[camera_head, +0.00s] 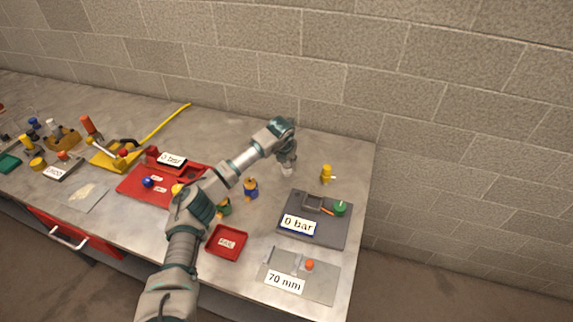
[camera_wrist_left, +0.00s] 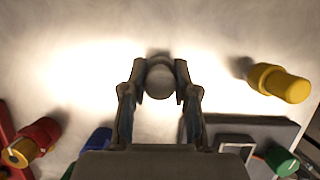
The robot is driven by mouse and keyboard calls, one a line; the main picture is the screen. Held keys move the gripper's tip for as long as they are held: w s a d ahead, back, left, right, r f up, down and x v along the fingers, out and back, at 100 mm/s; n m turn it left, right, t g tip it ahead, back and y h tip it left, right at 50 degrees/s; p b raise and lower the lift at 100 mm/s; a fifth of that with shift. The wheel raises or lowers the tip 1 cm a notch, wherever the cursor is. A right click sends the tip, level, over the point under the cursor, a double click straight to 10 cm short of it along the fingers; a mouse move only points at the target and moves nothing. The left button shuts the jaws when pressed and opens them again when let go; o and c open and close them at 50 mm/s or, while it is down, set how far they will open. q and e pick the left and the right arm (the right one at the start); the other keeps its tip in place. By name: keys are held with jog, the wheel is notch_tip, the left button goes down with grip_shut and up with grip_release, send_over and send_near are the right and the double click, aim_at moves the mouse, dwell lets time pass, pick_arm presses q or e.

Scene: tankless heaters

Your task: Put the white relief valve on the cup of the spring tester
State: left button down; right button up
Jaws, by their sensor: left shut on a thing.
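My left gripper (camera_head: 286,164) reaches across the bench to its back right part, fingers down. In the left wrist view my left gripper (camera_wrist_left: 160,92) is shut on the white relief valve (camera_wrist_left: 160,79), whose rounded pale end shows between the fingers. The valve (camera_head: 288,171) is a small pale spot below the fingers in the head view. A dark grey device (camera_head: 325,237) with a "0 bar" label and a green knob stands to the right and nearer. A light plate (camera_head: 325,290) labelled "70 mm" lies in front of it. I cannot tell which is the spring tester; no cup is clear.
A yellow valve (camera_head: 326,174) stands right of the gripper. A blue and yellow valve (camera_head: 251,189) stands left of it. A red tray (camera_head: 227,242) lies near the front. A red device (camera_head: 135,188) with another "0 bar" label is further left, partly behind my arm.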

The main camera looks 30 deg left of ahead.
pick_arm(q)
jog(key=shift+d+r, duration=0.1)
jog(key=shift+r, duration=0.3)
notch_tip(320, 180, up, 8)
jog(key=shift+s+r+p, duration=0.1)
jog(key=shift+r+p, duration=0.15)
jog(key=shift+p, duration=0.2)
jog(key=s+d+f+m+h+p, duration=0.3)
jog(key=s+d+m, duration=0.6)
jog(key=s+d, duration=1.3)
jog(key=p, duration=0.2)
send_over(313, 205)
notch_tip(313, 205, down, 3)
jog(key=shift+f+m+h, duration=0.15)
jog(key=shift+m+h, duration=0.15)
jog(key=shift+f, duration=0.35)
pick_arm(e)
jog(key=s+d+f, duration=0.2)
jog(key=s+f, duration=0.8)
jog(key=shift+s+f+g, duration=0.25)
jog(key=shift+s+g, duration=0.05)
